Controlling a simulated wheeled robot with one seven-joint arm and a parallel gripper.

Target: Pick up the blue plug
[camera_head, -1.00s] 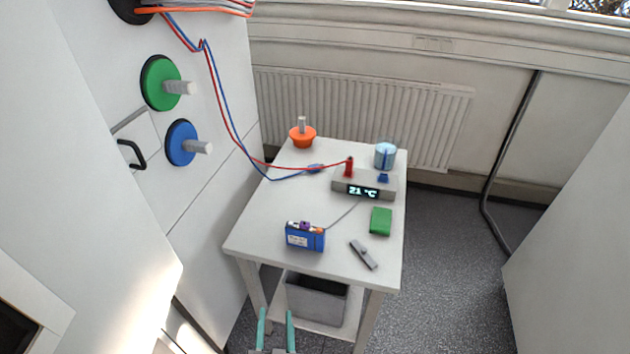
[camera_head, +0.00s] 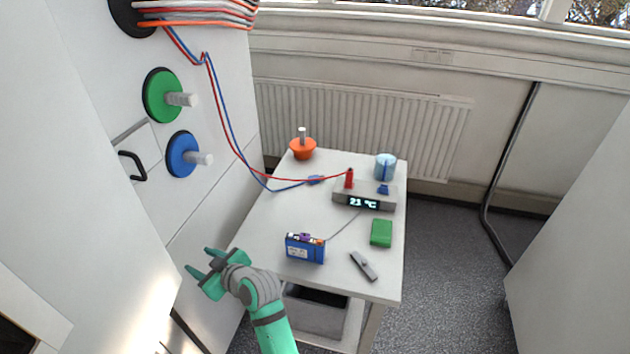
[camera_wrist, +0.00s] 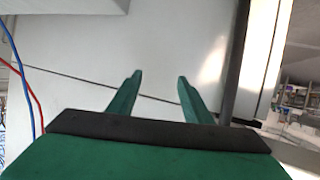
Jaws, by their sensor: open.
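The blue plug (camera_head: 315,180) lies on the white table at the end of the blue cable, left of the grey temperature device. My gripper (camera_head: 198,261) is open and empty, left of the table's front corner and well apart from the plug. In the wrist view my gripper's two green fingers (camera_wrist: 158,84) stand spread in front of a pale cabinet panel. The plug does not show in that view, only parts of the red and blue cables at its left edge.
The table (camera_head: 270,225) holds a grey device (camera_head: 340,197) with a red plug (camera_head: 349,178), an orange-based object (camera_head: 302,150), a glass beaker (camera_head: 385,166), a blue battery (camera_head: 304,249), a green block (camera_head: 381,233) and a dark tool (camera_head: 363,266). The cabinet with green and blue knobs stands left.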

